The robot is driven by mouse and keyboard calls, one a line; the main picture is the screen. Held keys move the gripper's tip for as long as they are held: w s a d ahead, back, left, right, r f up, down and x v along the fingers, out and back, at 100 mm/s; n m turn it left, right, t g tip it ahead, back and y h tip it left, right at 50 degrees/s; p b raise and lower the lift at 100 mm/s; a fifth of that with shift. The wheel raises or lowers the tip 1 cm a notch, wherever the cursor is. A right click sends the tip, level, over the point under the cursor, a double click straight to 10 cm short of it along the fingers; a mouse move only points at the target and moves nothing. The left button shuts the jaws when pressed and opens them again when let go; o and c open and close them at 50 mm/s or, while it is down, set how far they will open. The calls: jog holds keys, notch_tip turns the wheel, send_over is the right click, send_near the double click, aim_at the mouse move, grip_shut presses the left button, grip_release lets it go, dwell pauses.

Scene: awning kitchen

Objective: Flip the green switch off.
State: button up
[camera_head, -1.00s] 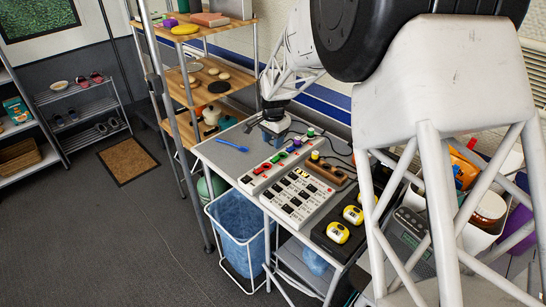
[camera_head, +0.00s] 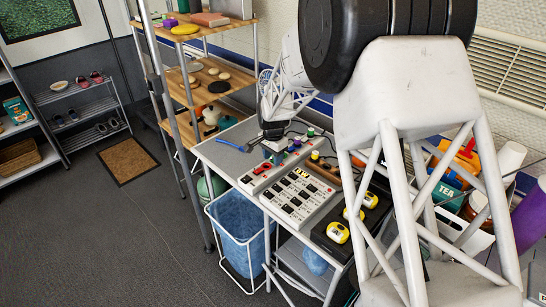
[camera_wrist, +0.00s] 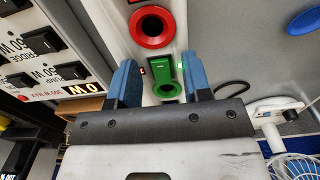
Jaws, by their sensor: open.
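The green switch (camera_wrist: 163,70) shows in the wrist view as an upright green rocker, with a green ring below it. A red ring (camera_wrist: 152,27) with a dark center sits above it on the same pale panel. My gripper (camera_wrist: 160,62) is open, with one blue finger on each side of the green switch and nothing held. I cannot tell whether the fingers touch the panel. In the head view my gripper (camera_head: 274,156) hangs over the far end of the switch panel (camera_head: 262,180) and hides part of it.
Beside the panel lies a larger board with black switches (camera_head: 300,195). A blue spoon (camera_head: 232,145) lies on the grey table at left. Yellow timers (camera_head: 338,232) stand on a black tray at right. A blue bin (camera_head: 240,225) stands below the table's front edge.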

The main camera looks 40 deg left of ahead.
grip_shut()
dwell(0.3)
jog(key=shift+w+r+g, duration=0.1)
jog(key=shift+w+g, duration=0.05)
jog(key=shift+g, duration=0.6)
jog(key=shift+w+g, duration=0.15)
jog(key=shift+g, duration=0.6)
grip_release()
jog(key=shift+r, duration=0.15)
